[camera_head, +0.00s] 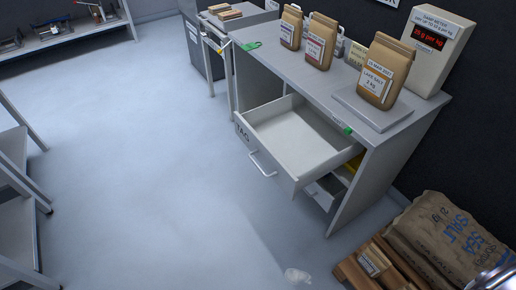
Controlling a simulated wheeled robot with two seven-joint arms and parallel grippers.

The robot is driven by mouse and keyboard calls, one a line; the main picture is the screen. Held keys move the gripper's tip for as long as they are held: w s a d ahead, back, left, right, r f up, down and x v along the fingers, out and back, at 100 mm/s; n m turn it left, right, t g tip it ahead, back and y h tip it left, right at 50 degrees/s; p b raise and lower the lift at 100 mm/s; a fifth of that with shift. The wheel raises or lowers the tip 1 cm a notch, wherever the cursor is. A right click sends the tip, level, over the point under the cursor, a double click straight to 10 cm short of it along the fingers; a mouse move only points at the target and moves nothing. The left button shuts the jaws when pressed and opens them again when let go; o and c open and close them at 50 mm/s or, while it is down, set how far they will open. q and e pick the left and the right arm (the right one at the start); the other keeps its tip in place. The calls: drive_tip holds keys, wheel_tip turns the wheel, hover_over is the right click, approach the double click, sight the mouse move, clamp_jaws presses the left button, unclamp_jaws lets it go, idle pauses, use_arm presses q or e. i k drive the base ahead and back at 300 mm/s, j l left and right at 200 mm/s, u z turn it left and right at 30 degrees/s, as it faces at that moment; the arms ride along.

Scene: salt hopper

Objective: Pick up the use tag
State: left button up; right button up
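No tag can be read as the use tag in this view. A small green tag-like piece (251,45) lies on the left end of the counter top. Another green piece with a white part (343,128) is at the counter's front edge, above the open drawer. The drawer marked TAG (290,137) is pulled out and its visible floor looks bare. Neither of my grippers can be made out. A shiny metal part cut off at the bottom right corner is too little to identify.
Paper bags, including a salt bag (385,70) on a scale plate (374,108), stand on the counter (290,66) by a damp meter (432,50). Sacks (447,235) lie at bottom right. The floor left of the counter is mostly clear.

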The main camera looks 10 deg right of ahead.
sight(250, 46)
drive_tip(key=z, duration=2.75)
drive_tip(key=u, duration=2.4)
drive_tip(key=i+j+u, duration=0.3)
drive_tip(key=i, duration=0.2)
drive_tip(key=i+j+u, duration=0.3)
drive_tip(key=i, duration=0.25)
drive_tip(key=i+u, duration=0.3)
drive_tip(key=i, duration=0.25)
drive_tip(key=i+z, duration=0.2)
drive_tip(key=i, duration=0.2)
drive_tip(key=i+j+z, duration=0.1)
drive_tip(key=i+z, duration=0.15)
drive_tip(key=i, duration=0.2)
drive_tip(key=i+j+z, duration=0.2)
drive_tip(key=i, duration=0.2)
drive_tip(key=i+j+z, duration=0.25)
drive_tip(key=i, duration=0.15)
drive_tip(key=l, duration=0.1)
